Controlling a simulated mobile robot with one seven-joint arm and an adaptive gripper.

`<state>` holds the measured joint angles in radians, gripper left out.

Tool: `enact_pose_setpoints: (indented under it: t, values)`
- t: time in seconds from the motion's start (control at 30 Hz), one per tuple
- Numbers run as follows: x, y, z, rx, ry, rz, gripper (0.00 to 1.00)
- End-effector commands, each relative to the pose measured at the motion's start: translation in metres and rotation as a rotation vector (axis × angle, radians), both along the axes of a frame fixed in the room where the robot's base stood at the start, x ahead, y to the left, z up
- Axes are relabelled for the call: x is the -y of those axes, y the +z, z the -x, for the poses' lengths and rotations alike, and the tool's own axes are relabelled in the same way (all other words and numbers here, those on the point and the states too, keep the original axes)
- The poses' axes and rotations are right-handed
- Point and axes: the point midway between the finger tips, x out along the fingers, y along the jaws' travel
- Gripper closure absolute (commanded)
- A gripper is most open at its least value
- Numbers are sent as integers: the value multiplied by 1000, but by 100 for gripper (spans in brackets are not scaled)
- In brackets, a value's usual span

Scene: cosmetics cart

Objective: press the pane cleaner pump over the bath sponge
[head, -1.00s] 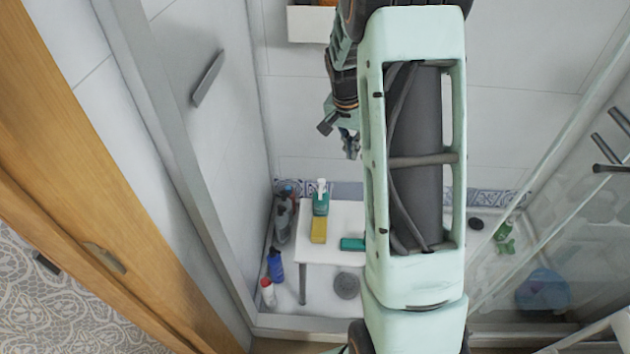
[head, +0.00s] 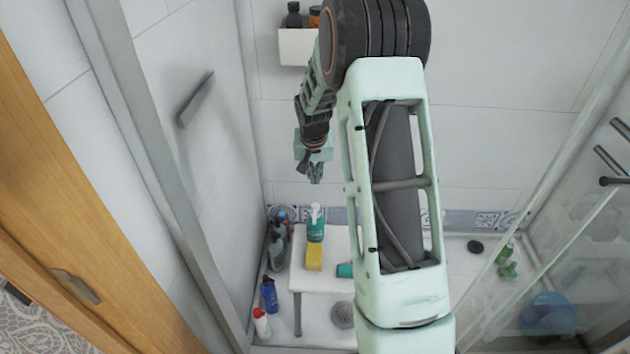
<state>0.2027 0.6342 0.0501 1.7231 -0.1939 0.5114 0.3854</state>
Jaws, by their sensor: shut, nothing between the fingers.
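The pane cleaner (head: 316,231) is a teal-green bottle with a white pump top, standing upright on a small white table. The bath sponge (head: 314,258) is a yellow block on the table, right in front of the bottle's base. My gripper (head: 316,180) is shut and empty. In the head view it appears just above the white pump head, with a small gap in the picture; whether it is exactly over the pump in depth I cannot tell.
The white table (head: 325,281) also holds a teal item (head: 345,270), partly hidden by my arm. Several bottles, including a blue one (head: 269,295) and a red-and-white one (head: 261,322), stand left of it. A grey round object (head: 342,315) lies in front. A wall shelf (head: 297,47) is above.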

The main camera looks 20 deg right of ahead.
Motion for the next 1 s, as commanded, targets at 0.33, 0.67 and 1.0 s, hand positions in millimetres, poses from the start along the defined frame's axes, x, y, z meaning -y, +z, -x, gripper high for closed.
enact_pose_setpoints:
  t: [0.33,0.67,1.0]
  values:
    - [7,-66,-17,-3,-1,-1,100]
    - [8,-109,-20,-1,0,0,100]
    - [9,-113,-20,0,0,0,100]
